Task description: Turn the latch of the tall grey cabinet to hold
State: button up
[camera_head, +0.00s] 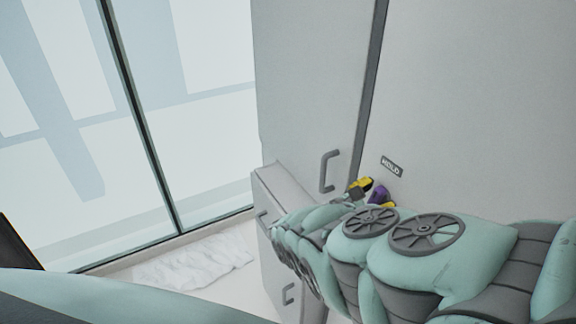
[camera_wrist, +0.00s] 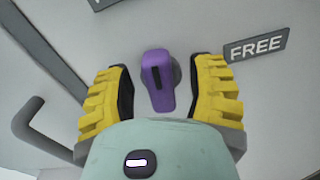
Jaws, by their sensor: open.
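The tall grey cabinet (camera_head: 312,70) has a purple latch (camera_wrist: 156,98) on its front face. In the wrist view the latch is a tapered lever with a dark slot, pointing roughly up and down the picture. My gripper (camera_wrist: 160,70) is open, with one yellow finger on each side of the latch and visible gaps between. In the head view the latch (camera_head: 378,194) shows only partly behind my arm. A HOLD label (camera_head: 391,166) is above the latch in the head view. A FREE label (camera_wrist: 256,47) is to its right in the wrist view.
A grey bar handle (camera_head: 327,171) is left of the latch, beside the dark door seam; it also shows in the wrist view (camera_wrist: 34,128). A lower cabinet (camera_head: 264,201) with handles stands at the left. Glass panes (camera_head: 185,90) and a crumpled white sheet (camera_head: 195,262) lie beyond.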

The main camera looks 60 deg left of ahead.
grip_shut()
dwell(0.5)
jog(key=shift+f+n+b, duration=0.15)
jog(key=shift+n+b, duration=0.2)
jog(key=shift+n, duration=0.35)
jog(key=shift+a+n, duration=0.1)
jog(key=shift+n, duration=0.2)
grip_release()
